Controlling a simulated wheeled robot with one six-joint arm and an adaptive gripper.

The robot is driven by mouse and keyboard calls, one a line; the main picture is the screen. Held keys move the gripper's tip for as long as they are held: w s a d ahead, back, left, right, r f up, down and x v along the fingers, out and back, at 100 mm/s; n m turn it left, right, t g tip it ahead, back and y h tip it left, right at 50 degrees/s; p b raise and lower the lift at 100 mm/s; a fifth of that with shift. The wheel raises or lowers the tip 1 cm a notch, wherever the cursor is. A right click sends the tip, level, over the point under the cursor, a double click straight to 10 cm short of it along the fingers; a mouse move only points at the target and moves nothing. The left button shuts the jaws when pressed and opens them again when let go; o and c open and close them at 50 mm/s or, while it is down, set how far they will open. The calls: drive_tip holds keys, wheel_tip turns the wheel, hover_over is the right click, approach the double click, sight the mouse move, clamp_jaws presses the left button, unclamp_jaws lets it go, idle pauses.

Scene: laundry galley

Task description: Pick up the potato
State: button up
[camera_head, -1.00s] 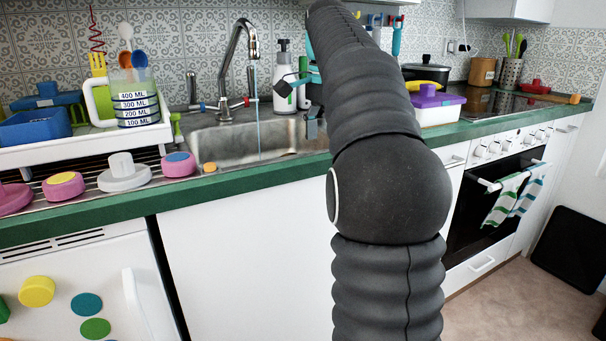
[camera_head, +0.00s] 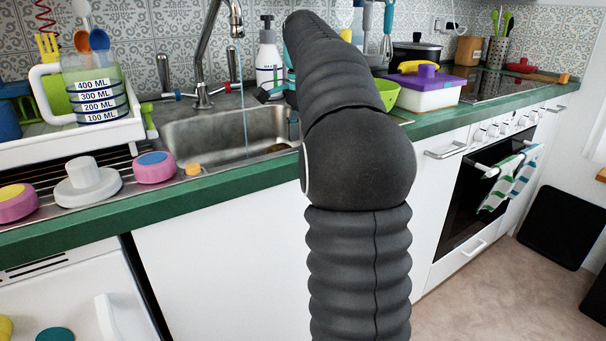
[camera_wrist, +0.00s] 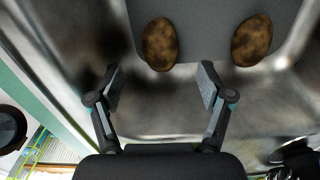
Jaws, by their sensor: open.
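Two brown, mottled potatoes show in the wrist view, a left one (camera_wrist: 160,44) and a right one (camera_wrist: 252,40). Both lie on a smooth grey surface (camera_wrist: 205,25) inside the metal sink (camera_head: 215,135). My gripper (camera_wrist: 160,86) is open and empty, its two fingers spread. The left potato is just beyond the gap between the fingertips; the right one is beyond and to the right of the right finger. Neither visibly touches a finger.
The faucet (camera_head: 205,60) runs a thin stream of water into the sink. A soap bottle (camera_head: 268,65) stands behind it. A green bowl (camera_head: 388,93) and a purple-lidded box (camera_head: 425,90) are right of my arm. A white dish rack (camera_head: 75,142) and round-knobbed items stand left.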

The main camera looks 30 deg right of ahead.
drive_tip(key=shift+d+f+b, duration=0.15)
drive_tip(key=shift+f+b, duration=0.45)
drive_tip(key=shift+f, duration=3)
drive_tip(key=c, duration=1.3)
